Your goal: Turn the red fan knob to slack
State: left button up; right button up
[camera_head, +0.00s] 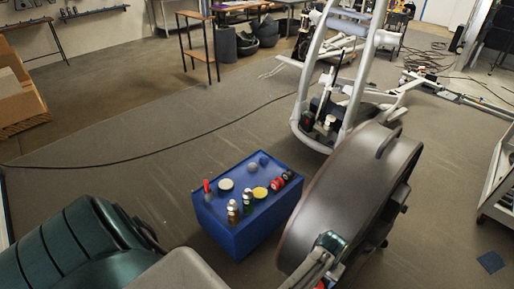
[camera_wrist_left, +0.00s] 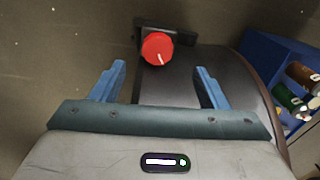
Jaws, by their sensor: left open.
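The red fan knob (camera_wrist_left: 157,48) shows in the left wrist view, on a dark mount at the edge of the dark grey round fan housing (camera_wrist_left: 165,85). A short white mark on its face points down and slightly right. My left gripper (camera_wrist_left: 160,67) is open and empty, with its blue fingers spread. The knob lies ahead of the fingertips, between them in the picture, and no finger touches it. The housing (camera_head: 335,195) stands upright in the head view, where I cannot make out the knob clearly. My right gripper is not in view.
A blue box (camera_head: 235,235) with bottles and small round items on top stands left of the housing; it also shows in the wrist view (camera_wrist_left: 259,55). The pale machine frame (camera_head: 357,85) rises behind the housing. A black cable crosses the floor.

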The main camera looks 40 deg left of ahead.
pick_arm(q)
jog(key=s+a+f+b, duration=0.3)
jog(key=s+f, duration=0.7)
jog(key=f, duration=0.6)
jog(key=s+a+f+b, duration=0.3)
jog(key=s+a+f, duration=0.2)
jog(key=s+f, duration=0.6)
notch_tip(320, 180, down, 5)
jog(key=shift+s+a+r+m+t+b, duration=0.1)
jog(key=shift+s+a+m+t+b, duration=0.05)
jog(key=shift+a+m+t+b, duration=0.2)
jog(key=shift+d, duration=0.1)
jog(key=s+a+f, duration=0.3)
jog(key=s+a, duration=0.1)
jog(key=s, duration=0.6)
jog(key=s+a+f, duration=0.4)
jog(key=s, duration=0.7)
jog(key=shift+y, duration=0.4)
